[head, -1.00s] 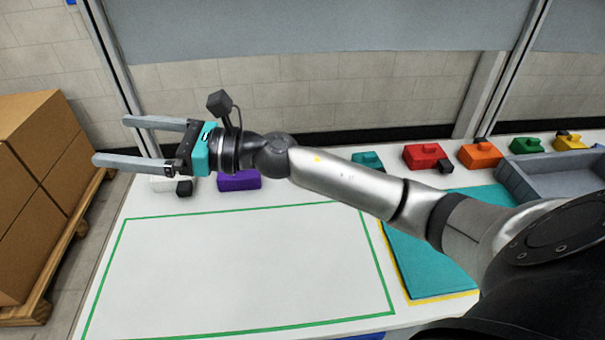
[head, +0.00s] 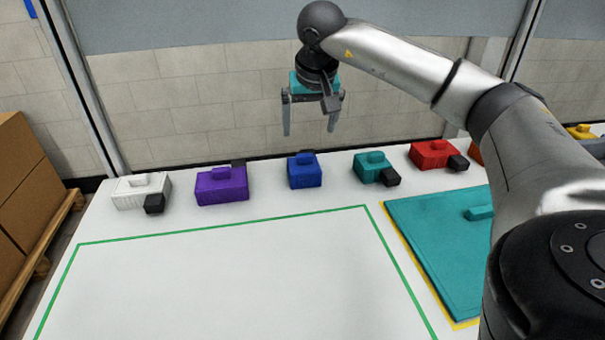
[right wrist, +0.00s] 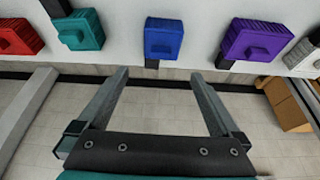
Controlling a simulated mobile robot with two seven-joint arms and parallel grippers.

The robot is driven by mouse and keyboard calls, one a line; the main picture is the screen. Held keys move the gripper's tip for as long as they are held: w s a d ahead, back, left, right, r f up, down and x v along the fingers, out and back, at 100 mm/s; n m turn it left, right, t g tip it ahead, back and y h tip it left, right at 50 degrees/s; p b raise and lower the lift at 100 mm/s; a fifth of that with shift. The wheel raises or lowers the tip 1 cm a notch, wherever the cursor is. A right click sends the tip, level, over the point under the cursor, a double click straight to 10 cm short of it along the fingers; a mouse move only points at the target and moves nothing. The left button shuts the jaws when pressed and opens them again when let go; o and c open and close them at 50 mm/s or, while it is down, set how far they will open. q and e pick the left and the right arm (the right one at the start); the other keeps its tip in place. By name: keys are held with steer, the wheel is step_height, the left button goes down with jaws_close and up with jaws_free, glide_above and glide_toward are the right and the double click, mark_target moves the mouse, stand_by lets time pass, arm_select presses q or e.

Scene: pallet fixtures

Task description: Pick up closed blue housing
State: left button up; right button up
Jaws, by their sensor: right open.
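The blue housing (head: 304,172) sits on the white table near its back edge, between the purple and teal housings. A dark block shows at its back. In the right wrist view the blue housing (right wrist: 163,39) lies ahead of the fingertips, roughly between their lines. My right gripper (head: 310,130) is open and empty, pointing down above and behind the blue housing, apart from it. It also shows in the right wrist view (right wrist: 158,76) with its fingers wide apart. My left gripper is in neither view.
A purple housing (head: 222,186) and a white housing (head: 141,191) stand to the left. A teal housing (head: 371,166) and a red housing (head: 434,154) stand to the right. The green-outlined table area (head: 230,280) is clear.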

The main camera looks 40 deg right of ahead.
steer(key=b, duration=0.2)
glide_above(304, 157)
steer(key=s+a, duration=0.1)
steer(key=s, duration=0.1)
step_height(304, 157, down, 6)
steer(key=shift+r, duration=0.1)
steer(key=shift+w+d+f, duration=0.1)
steer(key=shift+w+f, duration=0.05)
steer(key=shift+f, duration=0.3)
steer(key=shift+w+f, duration=0.15)
steer(key=shift+f, duration=0.2)
steer(key=shift+w+d+f, duration=0.1)
steer(key=shift+w+f, duration=0.05)
steer(key=shift+f, duration=0.25)
steer(key=shift+b+x, duration=0.8)
steer(key=shift+x, duration=1.65)
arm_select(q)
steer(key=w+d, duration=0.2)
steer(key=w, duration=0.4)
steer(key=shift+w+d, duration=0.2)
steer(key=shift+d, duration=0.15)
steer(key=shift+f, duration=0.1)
